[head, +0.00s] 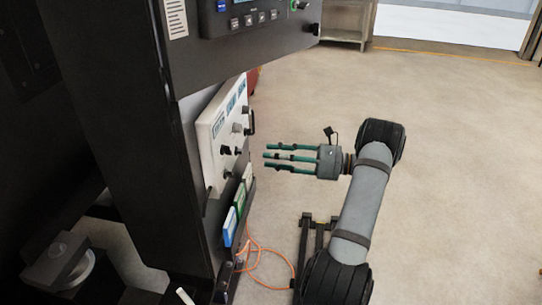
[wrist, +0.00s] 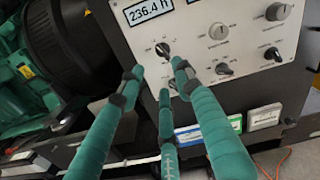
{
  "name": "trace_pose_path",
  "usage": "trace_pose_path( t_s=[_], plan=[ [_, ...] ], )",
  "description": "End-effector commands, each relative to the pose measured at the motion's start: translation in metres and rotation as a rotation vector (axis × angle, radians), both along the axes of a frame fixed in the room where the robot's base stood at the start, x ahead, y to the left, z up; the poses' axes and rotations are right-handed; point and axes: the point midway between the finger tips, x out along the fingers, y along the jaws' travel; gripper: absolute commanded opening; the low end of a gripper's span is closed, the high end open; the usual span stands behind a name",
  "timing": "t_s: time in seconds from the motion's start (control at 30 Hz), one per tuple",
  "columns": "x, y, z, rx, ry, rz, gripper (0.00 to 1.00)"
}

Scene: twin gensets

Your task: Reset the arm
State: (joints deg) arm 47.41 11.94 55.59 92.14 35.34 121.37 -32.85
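My gripper (head: 267,156) has three green fingers. They are straight, apart from each other and hold nothing. In the head view they point left at a white control panel (head: 212,128) on a dark cabinet, with a visible gap between. My grey arm (head: 362,205) reaches up from the bottom and bends left at its top joint. In the wrist view the gripper (wrist: 158,76) faces the panel (wrist: 237,50) and its knobs. The fingertips overlap the lower left knobs in the picture, and I cannot tell the exact distance there.
The dark cabinet (head: 125,150) fills the left, with an upper control box (head: 245,28) jutting out. Blue, green and white blocks (head: 236,210) sit below the panel. An orange cable (head: 262,262) lies on the floor. The floor to the right is clear.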

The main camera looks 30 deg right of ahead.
Motion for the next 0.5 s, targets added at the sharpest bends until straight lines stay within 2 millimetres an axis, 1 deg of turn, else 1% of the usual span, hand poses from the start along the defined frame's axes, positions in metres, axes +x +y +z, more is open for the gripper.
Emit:
trace_pose_path(
  t_s=[0.17,0.27,0.37,0.5],
  plan=[
    [0.001,0.002,0.000,0.000,0.000,0.001,0.34],
    [0.006,0.007,0.000,0.001,0.001,0.003,0.34],
    [0.016,0.018,0.000,0.001,0.001,0.005,0.34],
    [0.034,0.037,0.000,0.001,0.001,0.005,0.34]
  ],
)
